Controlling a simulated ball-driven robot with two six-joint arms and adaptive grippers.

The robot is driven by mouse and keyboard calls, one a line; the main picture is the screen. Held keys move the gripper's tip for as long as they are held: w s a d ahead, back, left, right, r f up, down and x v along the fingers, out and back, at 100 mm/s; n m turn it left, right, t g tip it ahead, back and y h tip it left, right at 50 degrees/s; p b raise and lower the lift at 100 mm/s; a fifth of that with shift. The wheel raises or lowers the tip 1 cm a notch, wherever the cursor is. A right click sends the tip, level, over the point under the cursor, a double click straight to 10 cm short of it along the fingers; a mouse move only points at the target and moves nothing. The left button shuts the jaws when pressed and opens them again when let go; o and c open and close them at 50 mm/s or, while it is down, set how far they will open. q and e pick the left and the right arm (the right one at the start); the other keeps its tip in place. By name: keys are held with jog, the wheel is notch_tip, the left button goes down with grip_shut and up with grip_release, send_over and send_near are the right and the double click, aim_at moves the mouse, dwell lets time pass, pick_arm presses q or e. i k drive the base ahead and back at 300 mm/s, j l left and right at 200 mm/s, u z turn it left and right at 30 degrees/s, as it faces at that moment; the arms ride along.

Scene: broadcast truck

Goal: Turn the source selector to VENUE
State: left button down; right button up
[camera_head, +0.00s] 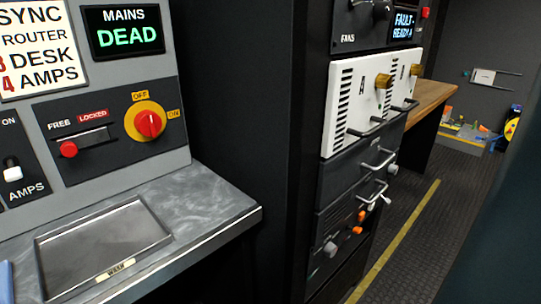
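I see no selector marked VENUE or with source names in this view. The one large rotary switch is a red knob (149,124) on a yellow disc, with OFF above it and ON to its right. Its pointer looks turned up towards OFF. Left of it is a slider with a red knob (68,149), marked FREE and LOCKED. A MAINS display (124,29) above reads DEAD in green. Neither of my grippers shows in this view.
A grey desk (203,205) with a shallow tray (163,239) is below the panel. A dark equipment rack with white units (346,103) stands right of centre; a display on it (404,25) reads FAULT. A wooden bench (431,97) and yellow-lined floor (409,233) lie beyond.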

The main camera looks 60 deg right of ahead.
aim_at(330, 249)
jog(key=z, duration=2.4)
jog(key=k+l, duration=0.05)
